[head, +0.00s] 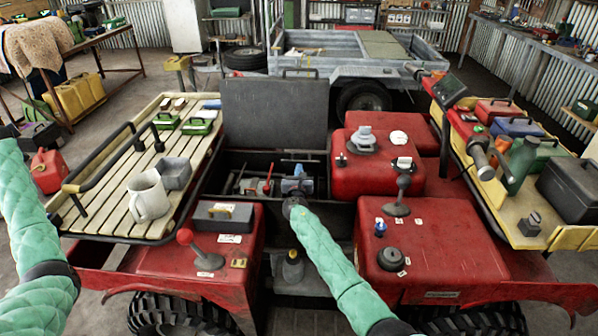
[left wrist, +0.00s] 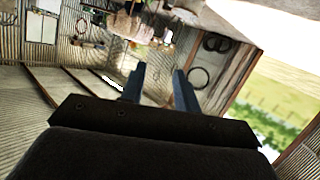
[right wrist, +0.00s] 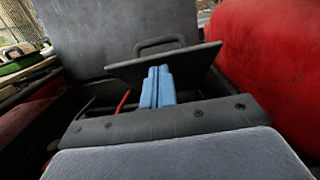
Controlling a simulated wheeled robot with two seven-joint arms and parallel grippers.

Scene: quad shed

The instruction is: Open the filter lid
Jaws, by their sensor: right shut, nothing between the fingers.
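In the head view a dark grey panel (head: 275,112) stands upright behind an open black box in the red vehicle, with a handle at its top edge. In the right wrist view a smaller dark plate (right wrist: 195,62) with a bar handle (right wrist: 160,43) lies just beyond my right gripper (right wrist: 158,70). I cannot tell which is the filter lid. The right gripper's blue fingers are together and empty, inside the box (head: 297,168) in the head view; contact with the plate is unclear. My left gripper (left wrist: 160,80) is open and empty in the left wrist view, away from the vehicle.
A red tank (head: 378,165) and a red cover with a lever (head: 430,235) are on the right. A yellow tray (head: 515,215) holds tools and boxes.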

